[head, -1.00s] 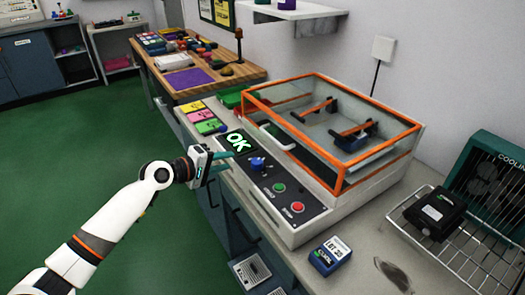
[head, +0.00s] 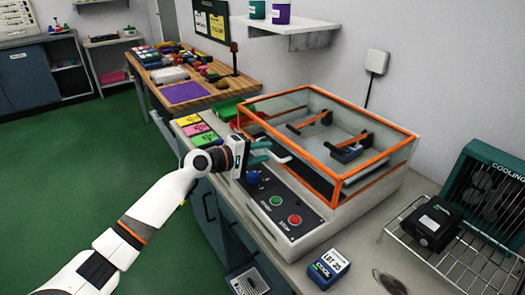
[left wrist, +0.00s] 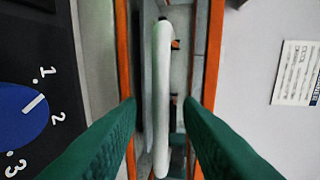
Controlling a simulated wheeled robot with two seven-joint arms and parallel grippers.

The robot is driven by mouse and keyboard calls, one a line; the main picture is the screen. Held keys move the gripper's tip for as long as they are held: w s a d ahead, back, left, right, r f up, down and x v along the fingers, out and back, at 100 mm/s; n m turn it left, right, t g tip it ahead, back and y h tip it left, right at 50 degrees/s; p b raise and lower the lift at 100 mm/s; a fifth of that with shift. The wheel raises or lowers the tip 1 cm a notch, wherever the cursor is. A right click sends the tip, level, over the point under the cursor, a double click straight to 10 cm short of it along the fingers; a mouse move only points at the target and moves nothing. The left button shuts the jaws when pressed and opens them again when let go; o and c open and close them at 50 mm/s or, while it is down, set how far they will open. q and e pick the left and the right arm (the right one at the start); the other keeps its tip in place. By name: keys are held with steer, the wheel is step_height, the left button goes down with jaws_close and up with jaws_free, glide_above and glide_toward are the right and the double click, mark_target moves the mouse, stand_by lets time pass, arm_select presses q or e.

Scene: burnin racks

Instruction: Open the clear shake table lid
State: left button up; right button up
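The clear shake table lid (head: 293,151) has an orange frame and is closed on the white shake table base (head: 372,200). Its white handle (left wrist: 162,100) runs upright through the middle of the left wrist view. My left gripper (head: 264,151) is at the lid's front side, over the control panel. Its two green fingers (left wrist: 163,118) are open, one on each side of the handle, with gaps between. In the head view the gripper partly covers the handle and the panel. My right gripper is in neither view.
The panel has a blue dial (left wrist: 22,112), a green button (head: 277,201) and a red button (head: 294,219). A blue box (head: 328,266) sits in front of the base. A wire rack (head: 450,262) with a black device (head: 432,224) is at right.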

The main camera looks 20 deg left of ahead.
arm_select(q)
steer(key=shift+w+d, duration=0.15)
steer(key=shift+w, duration=0.1)
jaws_close()
